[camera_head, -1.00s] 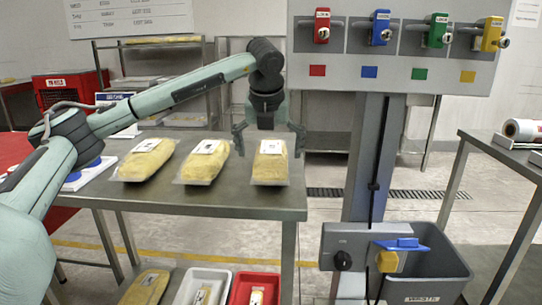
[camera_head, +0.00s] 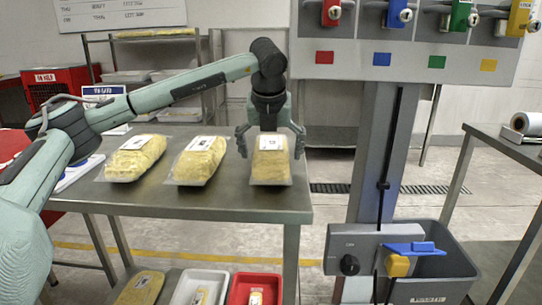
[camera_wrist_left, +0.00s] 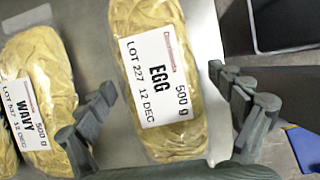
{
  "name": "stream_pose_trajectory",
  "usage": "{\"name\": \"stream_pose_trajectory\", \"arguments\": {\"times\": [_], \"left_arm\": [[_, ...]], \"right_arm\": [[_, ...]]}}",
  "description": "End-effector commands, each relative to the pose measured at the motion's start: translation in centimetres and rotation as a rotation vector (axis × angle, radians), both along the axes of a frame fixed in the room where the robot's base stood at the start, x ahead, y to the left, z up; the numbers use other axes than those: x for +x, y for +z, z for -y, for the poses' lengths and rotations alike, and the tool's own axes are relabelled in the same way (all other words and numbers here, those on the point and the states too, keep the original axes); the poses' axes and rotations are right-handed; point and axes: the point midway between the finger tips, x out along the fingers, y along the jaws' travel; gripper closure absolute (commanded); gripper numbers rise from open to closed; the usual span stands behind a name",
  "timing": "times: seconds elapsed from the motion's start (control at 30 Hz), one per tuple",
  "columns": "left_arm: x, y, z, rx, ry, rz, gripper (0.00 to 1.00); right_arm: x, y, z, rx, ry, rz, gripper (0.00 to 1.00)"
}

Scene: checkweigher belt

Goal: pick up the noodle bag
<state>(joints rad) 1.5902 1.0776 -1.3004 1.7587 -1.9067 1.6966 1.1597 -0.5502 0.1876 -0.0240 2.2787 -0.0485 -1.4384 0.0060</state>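Three noodle bags lie in a row on the grey metal table. The right one (camera_head: 270,165) is yellow with a white label. In the left wrist view this noodle bag (camera_wrist_left: 185,110) reads "EGG 500 g". My left gripper (camera_head: 270,148) is open and points down at it, with one finger on either side. The wrist view also shows the fingers apart, with the bag between them and not gripped. The middle bag (camera_head: 198,165) reads "WAVY" in the wrist view (camera_wrist_left: 40,105). The left bag (camera_head: 135,160) lies further along. My right gripper is not in view.
A grey post (camera_head: 385,150) with a control box (camera_head: 352,255) stands right of the table, beside a grey waste bin (camera_head: 440,270). White (camera_head: 200,285) and red (camera_head: 255,288) trays sit below the table. The table's front strip is clear.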

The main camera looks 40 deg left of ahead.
Motion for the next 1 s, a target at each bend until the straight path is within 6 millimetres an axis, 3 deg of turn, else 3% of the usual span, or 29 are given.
{"name": "stream_pose_trajectory", "arguments": {"times": [0.03, 0.5, 0.77, 0.83, 0.87, 1.0], "left_arm": [[0.0, 0.0, 0.0, 0.000, 0.000, 0.000, 0.19], [0.1, 0.2, 0.0, 0.000, 0.001, 0.003, 0.74], [0.0, 0.3, 0.0, 0.000, 0.001, 0.002, 0.75], [0.1, 0.6, 0.0, 0.000, 0.001, 0.002, 0.75], [0.1, 0.8, 0.0, 0.000, 0.000, 0.004, 0.82], [0.1, 2.3, 0.0, -0.001, 0.001, 0.004, 0.82]], "right_arm": [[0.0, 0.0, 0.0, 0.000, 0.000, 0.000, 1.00], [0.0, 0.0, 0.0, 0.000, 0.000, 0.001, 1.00], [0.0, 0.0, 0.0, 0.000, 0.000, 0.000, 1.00], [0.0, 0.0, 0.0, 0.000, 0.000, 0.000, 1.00], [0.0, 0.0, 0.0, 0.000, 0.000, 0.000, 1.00], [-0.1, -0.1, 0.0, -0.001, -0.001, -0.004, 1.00]]}}
